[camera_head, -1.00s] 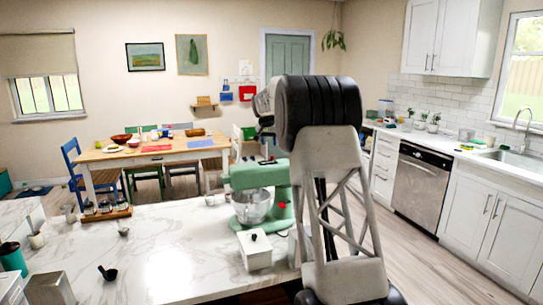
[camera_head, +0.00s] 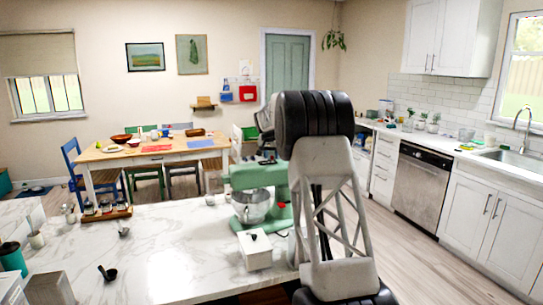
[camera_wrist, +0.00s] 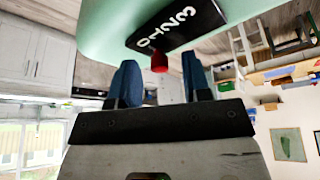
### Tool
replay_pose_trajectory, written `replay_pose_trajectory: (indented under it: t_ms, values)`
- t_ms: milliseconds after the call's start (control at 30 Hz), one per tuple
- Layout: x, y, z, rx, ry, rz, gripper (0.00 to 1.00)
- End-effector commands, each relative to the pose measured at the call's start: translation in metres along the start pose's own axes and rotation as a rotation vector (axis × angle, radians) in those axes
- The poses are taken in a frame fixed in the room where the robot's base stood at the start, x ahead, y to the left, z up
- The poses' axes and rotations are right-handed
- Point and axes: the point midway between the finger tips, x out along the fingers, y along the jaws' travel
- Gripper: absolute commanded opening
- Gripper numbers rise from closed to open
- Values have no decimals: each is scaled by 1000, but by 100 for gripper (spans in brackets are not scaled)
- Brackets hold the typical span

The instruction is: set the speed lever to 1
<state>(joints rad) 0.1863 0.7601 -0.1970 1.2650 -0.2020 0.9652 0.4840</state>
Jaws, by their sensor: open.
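The green stand mixer (camera_head: 260,176) with a steel bowl (camera_head: 252,206) stands on the marble counter. In the wrist view, which is upside down, the mixer body (camera_wrist: 100,22) fills the top. It carries a black number plate (camera_wrist: 178,27) marked 0, 1, 2, 3. The red knob of the speed lever (camera_wrist: 160,62) sticks out at the plate's edge; its exact setting I cannot tell. My gripper (camera_wrist: 160,75) is open, its two blue fingers on either side of the red knob with gaps visible. In the head view my arm hides the gripper.
A white lidded box (camera_head: 255,250) stands in front of the mixer, close to my arm. A black scoop (camera_head: 107,272) and a grey box (camera_head: 49,289) are at the counter's near left. The marble counter (camera_head: 165,265) is bare between them.

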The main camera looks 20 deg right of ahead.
Motion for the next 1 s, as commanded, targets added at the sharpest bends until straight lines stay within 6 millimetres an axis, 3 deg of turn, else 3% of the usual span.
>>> replay_pose_trajectory:
  t_ms: [333,600,1000]
  values:
    - [2,0,0,0,0,0,42]
    - [2,0,0,0,0,0,1]
    - [0,-6,3,-1,1,-1,0]
